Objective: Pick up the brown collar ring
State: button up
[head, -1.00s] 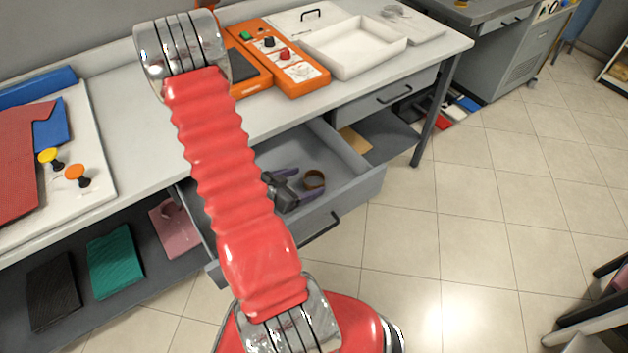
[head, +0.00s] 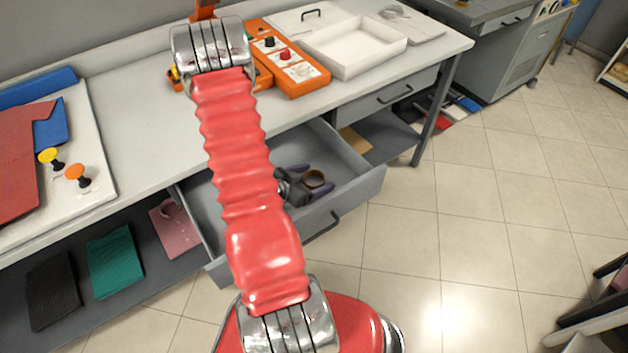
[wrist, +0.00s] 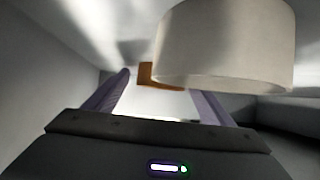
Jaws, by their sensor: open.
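The brown collar ring (head: 315,179) lies in the open grey drawer (head: 352,184), near its front right part. My gripper (head: 319,177) is low in the drawer, its two purple fingers apart, one on each side of the ring in the head view. The fingers are not closed on it. In the wrist view a brown piece (wrist: 148,76), which looks like the ring, shows between the fingers (wrist: 158,88). A large pale rounded thing (wrist: 225,45) close to the camera hides part of it. I cannot tell what that thing is.
The drawer walls surround my gripper. Above is the worktop (head: 150,135) with an orange control box (head: 288,66) and a white tray (head: 355,48). Folded cloths, one of them green (head: 116,262), lie on the shelf below.

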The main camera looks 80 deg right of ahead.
jog(key=shift+c, duration=0.5)
jog(key=c, duration=1)
jog(key=shift+r, duration=0.1)
notch_tip(320, 180, up, 18)
dwell(0.7)
